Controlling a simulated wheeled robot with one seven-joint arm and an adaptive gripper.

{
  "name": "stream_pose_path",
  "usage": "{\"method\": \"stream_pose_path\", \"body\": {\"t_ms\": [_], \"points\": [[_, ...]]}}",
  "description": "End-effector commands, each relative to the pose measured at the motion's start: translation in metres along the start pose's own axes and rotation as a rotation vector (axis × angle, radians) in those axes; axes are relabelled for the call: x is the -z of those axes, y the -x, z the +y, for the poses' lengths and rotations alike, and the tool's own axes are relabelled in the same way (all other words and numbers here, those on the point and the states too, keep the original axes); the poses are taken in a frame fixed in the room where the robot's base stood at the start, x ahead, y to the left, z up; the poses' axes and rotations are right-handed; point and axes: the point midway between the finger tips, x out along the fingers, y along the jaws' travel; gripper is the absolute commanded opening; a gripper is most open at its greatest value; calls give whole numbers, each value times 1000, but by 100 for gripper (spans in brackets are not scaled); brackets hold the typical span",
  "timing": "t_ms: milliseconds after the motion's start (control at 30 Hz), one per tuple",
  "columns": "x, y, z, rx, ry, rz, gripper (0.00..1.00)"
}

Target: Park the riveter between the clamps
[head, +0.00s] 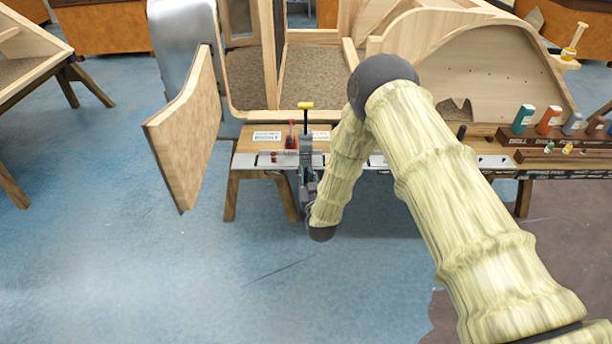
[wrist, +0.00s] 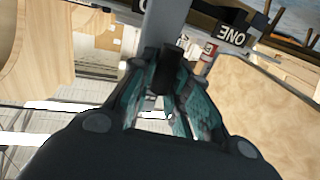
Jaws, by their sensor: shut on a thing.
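My gripper (head: 307,184) is at the front edge of the workbench in the head view, fingers pointing up. In the wrist view my gripper (wrist: 167,72), with teal fingers, is shut on a grey bar with a black part, which I take to be the riveter (wrist: 167,25). In the head view the grey tool (head: 306,148) stands upright at the bench edge, above my gripper. A yellow-topped black shaft (head: 306,106) rises there; I cannot tell whether it belongs to the riveter or a clamp. A red-handled item (head: 291,134) stands just left. A yellow clamp-like tool (head: 574,42) is at far right.
The bench top (head: 250,146) carries white labels (head: 267,136). A wooden panel (head: 185,135) stands left of it. A wooden body frame (head: 470,70) rises behind. A rack with several bottles (head: 548,121) is at right. My arm hides the bench middle. Floor in front is clear.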

Motion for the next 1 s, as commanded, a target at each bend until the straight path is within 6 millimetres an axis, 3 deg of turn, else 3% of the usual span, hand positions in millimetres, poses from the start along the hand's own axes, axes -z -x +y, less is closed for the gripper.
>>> {"method": "stream_pose_path", "body": {"t_ms": [133, 267, 700, 1000], "points": [[-1, 1, 6, 1, 0, -1, 0], [-3, 5, 25, -2, -1, -1, 0], [-3, 24, 121, -1, 0, -1, 0], [-2, 30, 146, 1, -1, -2, 0]]}}
